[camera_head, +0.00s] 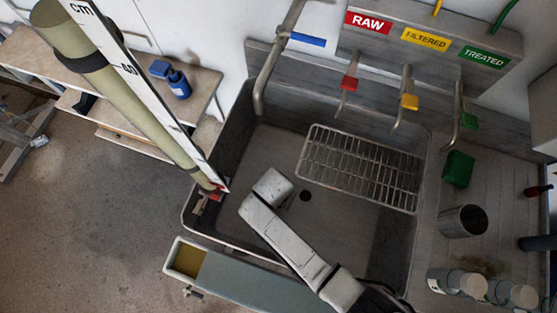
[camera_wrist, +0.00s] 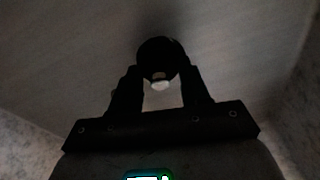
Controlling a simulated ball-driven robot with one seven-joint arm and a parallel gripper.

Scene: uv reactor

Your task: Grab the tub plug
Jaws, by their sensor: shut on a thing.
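The tub plug (camera_wrist: 158,51) shows in the wrist view as a dark round piece between my fingertips, with a small pale spot below it. My gripper (camera_wrist: 162,76) is shut on the plug, and the fingers stand on either side of it. In the head view my fingers and the plug are hidden under my pale wrist, over the left part of the grey tub (camera_head: 346,235). A dark round drain hole (camera_head: 305,196) lies in the tub floor just right of my wrist. The wrist view is dark, so whether the plug touches the floor cannot be told.
A wire rack (camera_head: 362,167) spans the tub's back right. Taps with red (camera_head: 348,83), yellow (camera_head: 409,102) and green (camera_head: 469,121) handles line the back. A green block (camera_head: 457,169) and a metal cup (camera_head: 463,221) stand right. A long tube with a ruler leans at the left rim.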

